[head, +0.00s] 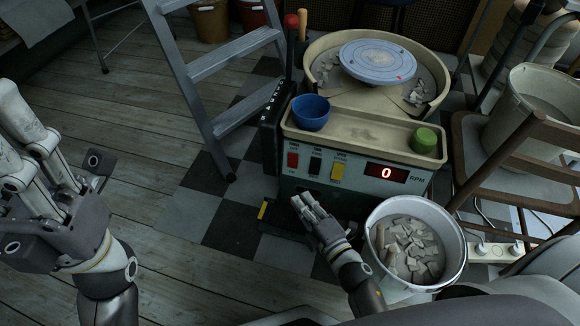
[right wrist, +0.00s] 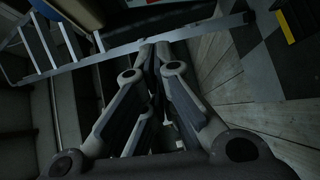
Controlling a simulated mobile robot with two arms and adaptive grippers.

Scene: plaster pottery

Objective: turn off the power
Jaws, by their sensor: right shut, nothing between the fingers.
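The pottery wheel machine (head: 375,190) stands right of centre in the head view. Its front panel has a red switch (head: 292,160), a black switch (head: 314,164) and a yellow switch (head: 337,172); their labels are too small to read surely. The red display (head: 386,173) reads 0 RPM. My right gripper (head: 303,200) is shut and empty, just below the switches in the picture; I cannot tell whether it touches the panel. Its closed fingers (right wrist: 162,55) fill the right wrist view. My left gripper (head: 28,150) is at the left edge, away from the machine, its fingers partly cut off.
A blue bowl (head: 310,111) and a green cup (head: 424,140) sit on the machine's tray. A bucket of shards (head: 443,218) stands close right of my right gripper. A metal ladder (head: 186,72) is left, a wooden chair (head: 512,150) right.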

